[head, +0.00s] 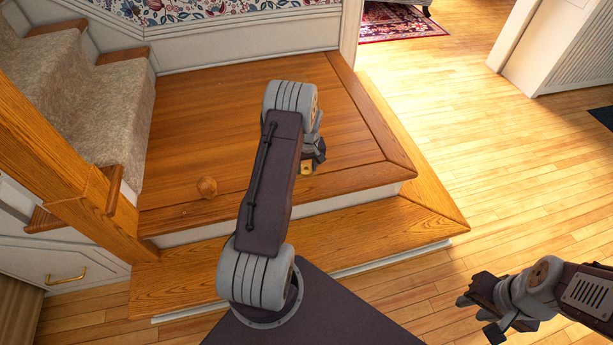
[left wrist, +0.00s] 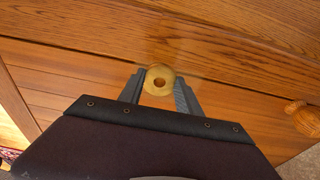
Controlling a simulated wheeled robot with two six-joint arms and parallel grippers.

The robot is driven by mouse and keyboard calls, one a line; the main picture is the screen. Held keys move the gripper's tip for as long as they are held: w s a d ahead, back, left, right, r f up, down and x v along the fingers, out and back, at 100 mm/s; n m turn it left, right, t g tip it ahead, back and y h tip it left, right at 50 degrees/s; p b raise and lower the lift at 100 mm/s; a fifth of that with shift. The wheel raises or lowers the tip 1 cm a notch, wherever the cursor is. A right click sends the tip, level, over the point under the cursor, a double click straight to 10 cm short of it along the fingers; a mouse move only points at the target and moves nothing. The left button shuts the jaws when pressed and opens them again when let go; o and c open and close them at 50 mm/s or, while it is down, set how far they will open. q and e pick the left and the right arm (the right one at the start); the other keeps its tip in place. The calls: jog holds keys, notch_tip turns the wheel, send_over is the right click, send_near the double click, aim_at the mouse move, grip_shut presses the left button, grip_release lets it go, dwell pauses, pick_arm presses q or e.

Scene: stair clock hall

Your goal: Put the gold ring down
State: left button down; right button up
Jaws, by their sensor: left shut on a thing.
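In the head view a bit of the ring (head: 306,169) shows below my left gripper (head: 312,160), over the front part of the wooden landing (head: 220,130). My left arm hides some of the gripper there. I cannot tell whether the ring touches the wood. My right gripper (head: 478,312) is over the floor at the lower right, its fingers apart and empty.
A lower wooden step (head: 190,278) runs around the landing's front and right. Carpeted stairs (head: 80,80) and a wooden rail (head: 50,150) are on the left. Most of the landing top is bare.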

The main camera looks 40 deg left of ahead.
aim_at(306, 178)
pick_arm(q)
notch_tip(306, 178, down, 4)
jog(key=b, duration=0.2)
jog(key=shift+f+b, duration=0.15)
jog(key=shift+b, duration=0.2)
jog(key=shift+r, duration=0.2)
jog(key=shift+f, duration=0.2)
jog(key=c, duration=0.8)
grip_release()
jog(key=shift+c, duration=0.2)
